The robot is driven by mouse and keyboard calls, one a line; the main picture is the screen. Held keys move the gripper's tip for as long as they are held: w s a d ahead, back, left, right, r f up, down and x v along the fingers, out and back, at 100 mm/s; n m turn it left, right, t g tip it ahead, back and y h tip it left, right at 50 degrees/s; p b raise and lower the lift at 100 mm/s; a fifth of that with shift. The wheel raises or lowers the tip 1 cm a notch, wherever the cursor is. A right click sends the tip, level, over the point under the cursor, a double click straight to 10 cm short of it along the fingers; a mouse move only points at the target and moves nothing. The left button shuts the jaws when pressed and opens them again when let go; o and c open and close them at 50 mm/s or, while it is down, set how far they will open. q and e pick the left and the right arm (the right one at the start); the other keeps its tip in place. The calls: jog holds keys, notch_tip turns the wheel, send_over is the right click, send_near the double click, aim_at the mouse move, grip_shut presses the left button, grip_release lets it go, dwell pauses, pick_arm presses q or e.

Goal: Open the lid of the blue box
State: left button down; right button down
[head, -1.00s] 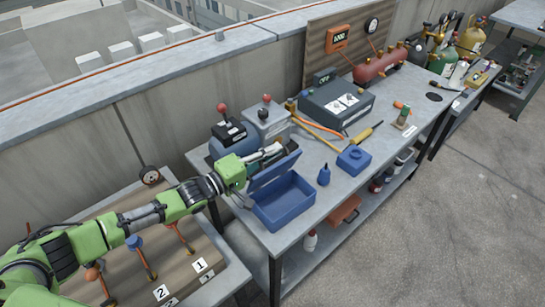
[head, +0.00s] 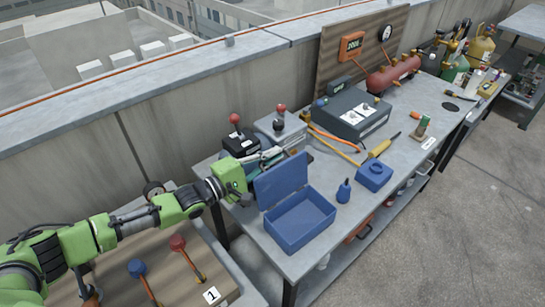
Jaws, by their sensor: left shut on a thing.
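The blue box (head: 299,222) stands on the grey workbench near its left end. Its lid (head: 281,181) is raised to about upright along the box's back edge, and the empty inside shows. My left arm comes in from the left, and my left gripper (head: 272,156) is at the lid's upper edge, shut on the lid. Its fingertips are partly hidden by the lid and the clutter behind. My right gripper is not in view.
Behind the lid stand boxes with red knobs (head: 280,126). A dark case (head: 351,114) lies farther back. The bench's front edge is close to the box.

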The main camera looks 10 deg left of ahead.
pick_arm(q)
jog(key=shift+f, duration=0.15)
jog(key=c, duration=2.2)
grip_release()
jog(key=shift+s, duration=0.1)
jog(key=v, duration=1.2)
